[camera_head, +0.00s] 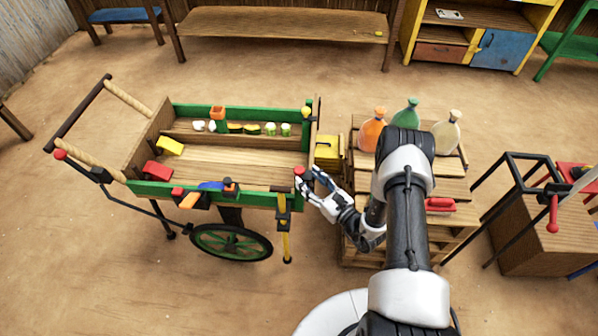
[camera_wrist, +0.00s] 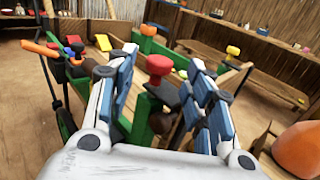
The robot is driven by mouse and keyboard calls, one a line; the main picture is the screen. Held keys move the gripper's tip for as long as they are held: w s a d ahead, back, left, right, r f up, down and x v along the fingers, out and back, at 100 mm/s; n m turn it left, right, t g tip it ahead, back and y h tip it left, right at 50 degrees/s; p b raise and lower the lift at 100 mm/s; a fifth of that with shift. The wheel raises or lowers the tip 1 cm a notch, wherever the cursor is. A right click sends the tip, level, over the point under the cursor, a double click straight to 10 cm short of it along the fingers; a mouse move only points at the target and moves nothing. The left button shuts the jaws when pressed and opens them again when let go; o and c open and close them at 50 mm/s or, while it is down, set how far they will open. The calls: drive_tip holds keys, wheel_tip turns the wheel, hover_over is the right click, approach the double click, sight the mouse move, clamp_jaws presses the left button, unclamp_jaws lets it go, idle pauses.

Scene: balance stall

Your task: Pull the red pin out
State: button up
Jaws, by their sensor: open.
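The red pin (camera_wrist: 159,65) has a round red head and stands at the near right corner of the green-edged cart (camera_wrist: 143,118). In the head view the red pin (camera_head: 299,171) shows at the cart's right front corner. My gripper (camera_head: 312,178) is at that corner, its fingers pointing left toward the pin. In the wrist view my gripper (camera_wrist: 158,85) is open, with blue-padded fingers on either side of the pin's head. A gap shows between the head and the fingers; whether the lower stem touches them I cannot tell.
The cart tray holds several small items, with a yellow block (camera_head: 170,146) and a red block (camera_head: 157,171) at its left. Wooden crates (camera_head: 372,185) with orange (camera_head: 373,132), green and tan bottles stand to the right. A red-handled bench (camera_head: 545,225) is further right.

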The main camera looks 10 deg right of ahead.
sight(302, 173)
drive_tip(key=b+x, duration=0.1)
drive_tip(key=x, duration=0.4)
drive_tip(key=shift+w+a, duration=0.15)
drive_tip(key=shift+w, duration=0.25)
drive_tip(key=shift+c, duration=0.2)
clamp_jaws()
